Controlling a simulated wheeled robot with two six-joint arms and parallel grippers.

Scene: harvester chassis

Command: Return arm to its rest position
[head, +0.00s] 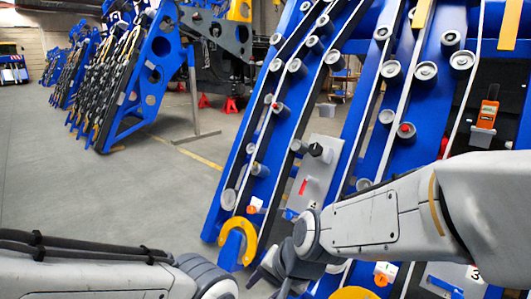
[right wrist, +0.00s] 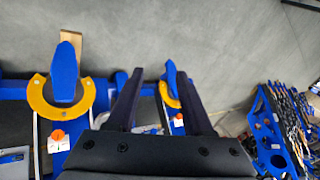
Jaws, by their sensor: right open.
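My right arm (head: 375,220) comes in from the right in the head view and reaches across the lower part of the blue harvester chassis (head: 300,75). My right gripper (head: 266,281) is beside the lower chassis end, near a yellow curved piece (head: 238,240). In the right wrist view my right gripper (right wrist: 159,74) has its two dark fingers apart, with nothing held between them. My left arm (head: 90,275) lies along the lower left of the head view; its gripper is out of the picture.
The chassis carries several rollers, belts and a grey plate (head: 315,175). An orange tool (head: 488,108) hangs at the right. More blue frames with chains (head: 120,85) stand at the back left. The grey floor (head: 110,185) at left is clear.

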